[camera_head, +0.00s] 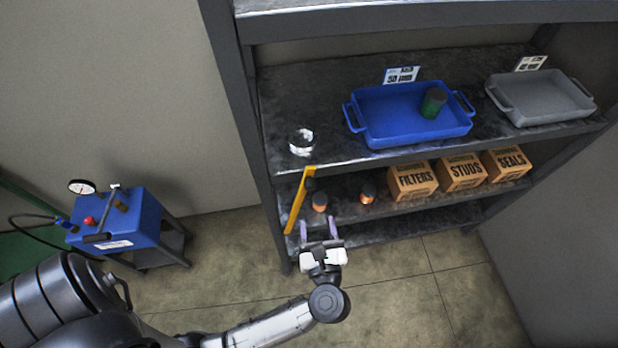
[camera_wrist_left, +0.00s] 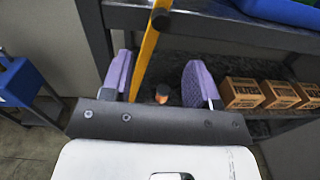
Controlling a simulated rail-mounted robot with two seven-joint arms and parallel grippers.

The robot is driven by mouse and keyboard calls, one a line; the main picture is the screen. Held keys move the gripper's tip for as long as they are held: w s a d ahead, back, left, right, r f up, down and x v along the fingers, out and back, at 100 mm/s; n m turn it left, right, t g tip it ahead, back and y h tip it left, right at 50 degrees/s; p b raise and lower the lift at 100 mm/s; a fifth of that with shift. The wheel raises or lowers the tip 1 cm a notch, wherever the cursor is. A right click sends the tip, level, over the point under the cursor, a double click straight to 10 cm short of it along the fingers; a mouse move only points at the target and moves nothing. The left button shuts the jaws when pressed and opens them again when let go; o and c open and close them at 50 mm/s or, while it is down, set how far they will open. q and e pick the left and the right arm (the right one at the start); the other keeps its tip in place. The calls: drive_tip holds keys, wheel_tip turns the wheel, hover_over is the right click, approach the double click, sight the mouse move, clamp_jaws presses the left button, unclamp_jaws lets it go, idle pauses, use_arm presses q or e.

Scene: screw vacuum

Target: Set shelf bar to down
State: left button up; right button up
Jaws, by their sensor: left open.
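The yellow shelf bar (camera_head: 299,201) stands steeply tilted at the left front of the shelf, with a dark knob (camera_head: 310,184) near its upper end. In the left wrist view the bar (camera_wrist_left: 146,58) runs down between the fingers, beyond them, with the dark knob (camera_wrist_left: 160,19) at its upper part. My left gripper (camera_head: 319,226) is open in front of the lower shelf, just right of the bar's lower end in the head view. In the left wrist view its purple fingers (camera_wrist_left: 160,80) are wide apart, and I see no contact with the bar. My right gripper is not in view.
The shelf's upper board holds a blue tray (camera_head: 375,136) with a green cylinder (camera_head: 433,103), a grey tray (camera_head: 545,119) and a clear glass-like object (camera_head: 301,142). Below are two dark-orange bottles (camera_head: 367,192) and cardboard boxes (camera_head: 413,181). A blue pump unit (camera_head: 130,226) stands left. Floor is clear in front.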

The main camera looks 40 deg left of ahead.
sight(310, 189)
use_arm(q)
drive_tip(key=p+x, duration=0.1)
drive_tip(key=x, duration=1.1)
drive_tip(key=shift+w+a+p, duration=0.2)
drive_tip(key=shift+a+p, duration=0.1)
drive_tip(key=shift+p, duration=0.1)
clamp_jaws()
